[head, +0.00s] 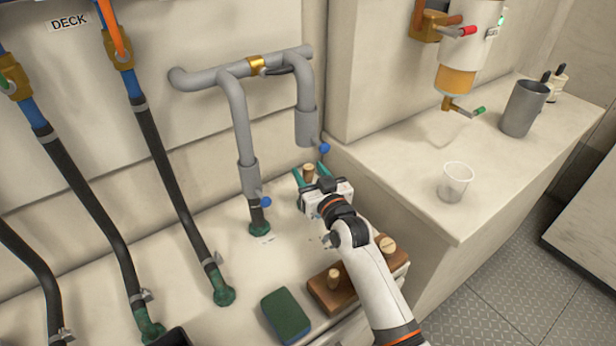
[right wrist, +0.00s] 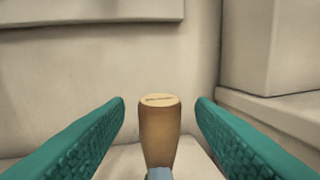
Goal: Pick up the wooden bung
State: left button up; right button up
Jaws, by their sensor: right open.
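The wooden bung (head: 308,169) stands upright at the back of the pale ledge, near the corner, in the head view. My right gripper (head: 311,175) reaches in with its teal fingers open, one on each side of the bung. In the right wrist view the bung (right wrist: 160,134) is a tan, tapered peg with a flat top and a dark mark on it. It stands between the open fingers (right wrist: 160,104), with a gap on both sides. A bluish-grey piece shows at its lower end; the rest of its foot is hidden. My left gripper is not in view.
A grey pipe (head: 241,120) with blue-knobbed valves stands just left of the bung. A wooden block (head: 322,293) with other pegs and a green sponge (head: 286,315) lie in front. The raised counter (head: 400,180) on the right holds a clear cup (head: 455,182) and a grey tumbler (head: 523,108).

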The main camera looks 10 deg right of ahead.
aim_at(305, 166)
jog(key=w, duration=0.3)
jog(key=shift+w+a, duration=0.15)
jog(key=shift+a, duration=0.25)
jog(key=shift+c, duration=0.2)
grip_shut()
